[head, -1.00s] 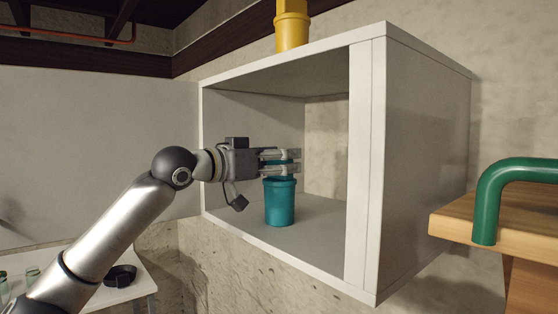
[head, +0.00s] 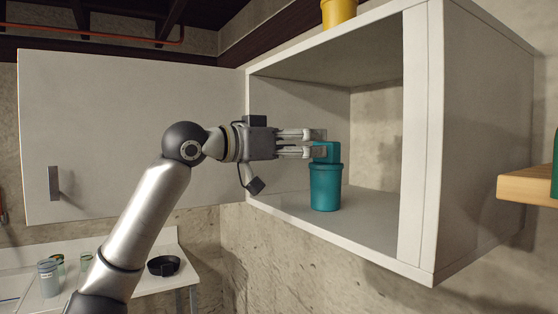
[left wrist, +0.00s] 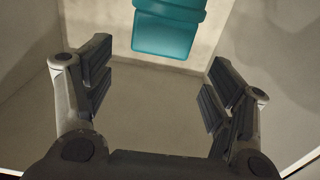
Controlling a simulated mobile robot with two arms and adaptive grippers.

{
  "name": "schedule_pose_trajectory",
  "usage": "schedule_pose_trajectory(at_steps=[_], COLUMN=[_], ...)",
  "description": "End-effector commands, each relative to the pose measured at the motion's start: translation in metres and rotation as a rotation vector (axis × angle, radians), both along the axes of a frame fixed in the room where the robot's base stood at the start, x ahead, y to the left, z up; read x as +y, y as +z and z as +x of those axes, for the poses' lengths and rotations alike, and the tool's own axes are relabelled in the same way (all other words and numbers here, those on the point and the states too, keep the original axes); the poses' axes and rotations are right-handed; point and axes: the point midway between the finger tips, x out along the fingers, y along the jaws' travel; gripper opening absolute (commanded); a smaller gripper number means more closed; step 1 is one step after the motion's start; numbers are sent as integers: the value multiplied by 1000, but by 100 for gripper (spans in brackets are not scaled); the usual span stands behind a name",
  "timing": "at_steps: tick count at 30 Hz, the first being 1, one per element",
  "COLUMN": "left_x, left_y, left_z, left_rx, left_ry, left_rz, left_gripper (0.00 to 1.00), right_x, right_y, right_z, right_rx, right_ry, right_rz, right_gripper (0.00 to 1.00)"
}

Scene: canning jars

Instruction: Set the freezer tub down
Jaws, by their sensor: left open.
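The teal freezer tub (head: 326,188) stands upright on the floor of the open wall cabinet (head: 290,207). It has a narrower teal upper part that rises to the height of my fingers. My left gripper (head: 320,143) is open and level, just left of that upper part, and its fingertips overlap it in the head view. In the left wrist view, the spread fingers of the left gripper (left wrist: 160,90) have nothing between them. The teal tub (left wrist: 165,32) shows at the top, beyond the fingertips. My right gripper is not in view.
The white cabinet door (head: 130,130) is swung open to the left. A yellow container (head: 338,12) stands on the cabinet top. A low table at the lower left bears a black dish (head: 163,266) and several jars (head: 48,275). A wooden shelf (head: 525,184) juts in at the right.

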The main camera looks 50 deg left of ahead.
Motion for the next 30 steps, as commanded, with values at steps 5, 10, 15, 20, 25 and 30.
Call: schedule_pose_trajectory(at_steps=[5, 10, 15, 20, 25, 30], left_x=[3, 5, 5, 5, 5, 5], left_y=[-3, -1, 0, 1, 0, 0], left_z=[-33, -52, -57, -57, -57, -57], left_rx=[-4, -1, 0, 1, 1, 1], left_ry=[1, 1, 1, 1, 1, 1], left_rz=[2, 2, 2, 2, 2, 2], left_gripper=[78, 78, 78, 78, 78, 78], right_x=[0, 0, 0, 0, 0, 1], right_y=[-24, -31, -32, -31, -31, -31], right_z=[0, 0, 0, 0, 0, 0], right_rx=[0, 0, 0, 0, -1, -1], right_ry=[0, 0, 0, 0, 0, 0], right_rz=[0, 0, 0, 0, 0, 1], right_gripper=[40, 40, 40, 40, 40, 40])
